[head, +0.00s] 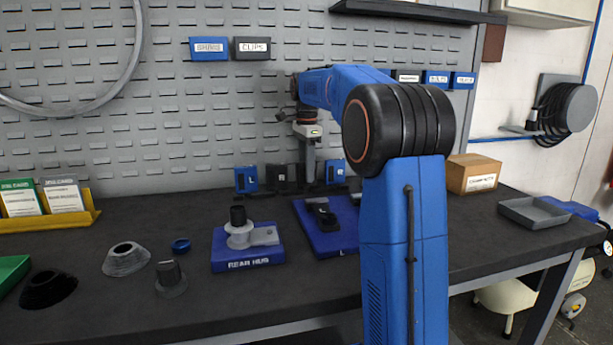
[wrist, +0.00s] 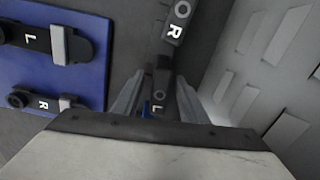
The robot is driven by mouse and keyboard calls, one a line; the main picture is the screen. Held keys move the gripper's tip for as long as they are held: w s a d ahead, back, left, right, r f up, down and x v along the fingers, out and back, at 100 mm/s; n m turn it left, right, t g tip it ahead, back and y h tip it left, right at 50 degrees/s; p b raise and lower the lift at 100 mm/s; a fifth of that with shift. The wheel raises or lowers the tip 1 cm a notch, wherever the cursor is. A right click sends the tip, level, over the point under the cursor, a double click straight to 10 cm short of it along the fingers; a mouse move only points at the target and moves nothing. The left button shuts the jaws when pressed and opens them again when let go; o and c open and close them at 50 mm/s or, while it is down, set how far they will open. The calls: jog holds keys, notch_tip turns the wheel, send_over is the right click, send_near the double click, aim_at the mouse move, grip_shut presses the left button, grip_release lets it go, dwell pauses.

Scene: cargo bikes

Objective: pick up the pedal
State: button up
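In the wrist view, a dark piece marked L (wrist: 160,88), with a round eye, shows between the fingers of my gripper (wrist: 160,78). A gap shows on either side of it, and I cannot tell how far below the fingertips it lies. A similar dark piece marked R (wrist: 175,20) lies beyond it. I cannot tell for sure which piece is the pedal. In the head view my gripper (head: 308,178) points down at the back of the bench, by the pegboard. Its fingertips are small and hard to make out there.
A blue board (head: 333,238) holds dark arms marked L and R with grey blocks. A blue REAR HUB block (head: 245,258) stands to its left. Small blue boxes (head: 246,180) stand at the back. A cardboard box (head: 472,174) and grey tray (head: 534,212) are at right.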

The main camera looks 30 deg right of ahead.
jog(key=shift+f, duration=1.25)
grip_shut()
